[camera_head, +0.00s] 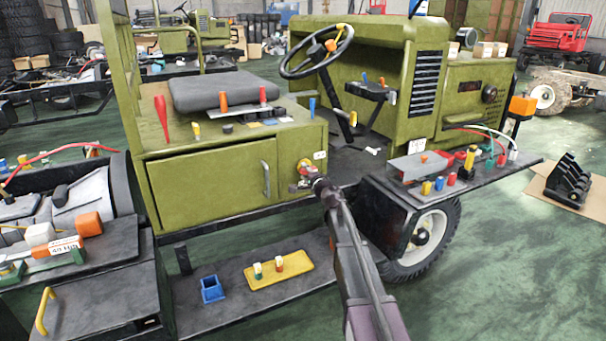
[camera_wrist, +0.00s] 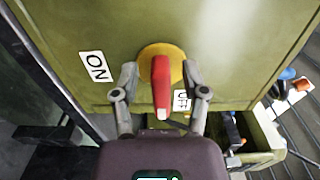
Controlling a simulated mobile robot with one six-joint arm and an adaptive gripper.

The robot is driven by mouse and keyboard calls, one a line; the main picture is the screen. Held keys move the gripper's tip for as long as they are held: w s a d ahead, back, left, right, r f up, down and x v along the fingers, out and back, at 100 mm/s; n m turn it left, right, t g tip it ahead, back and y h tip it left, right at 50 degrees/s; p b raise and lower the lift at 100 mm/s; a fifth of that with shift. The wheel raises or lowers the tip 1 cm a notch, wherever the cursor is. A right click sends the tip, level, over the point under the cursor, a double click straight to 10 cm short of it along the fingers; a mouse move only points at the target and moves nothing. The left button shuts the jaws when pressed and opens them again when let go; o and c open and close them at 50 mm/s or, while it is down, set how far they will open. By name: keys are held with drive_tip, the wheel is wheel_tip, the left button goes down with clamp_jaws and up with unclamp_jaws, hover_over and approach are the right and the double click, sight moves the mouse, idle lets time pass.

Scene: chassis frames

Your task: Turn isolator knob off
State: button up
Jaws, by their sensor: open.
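The isolator knob is a red handle (camera_wrist: 161,88) on a round yellow plate (camera_wrist: 150,58), mounted on a green panel. In the wrist view the handle points down the picture, towards my gripper. An ON label (camera_wrist: 96,67) is to its left. An OFF label (camera_wrist: 181,101) is just below right, partly hidden by a finger. My gripper (camera_wrist: 160,76) is open, with one finger on each side of the handle; I cannot tell whether either touches it. In the head view the knob (camera_head: 308,167) shows small at the panel's right end, with my gripper (camera_head: 318,182) in front, partly covering it.
The green cabinet door (camera_head: 210,188) is left of the knob. A dark shelf with tools (camera_head: 450,180) juts out to the right.

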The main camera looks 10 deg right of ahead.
drive_tip(key=shift+s+d, duration=0.1)
drive_tip(key=shift+s, duration=0.05)
drive_tip(key=v, duration=1.1)
drive_tip(key=shift+s, duration=0.3)
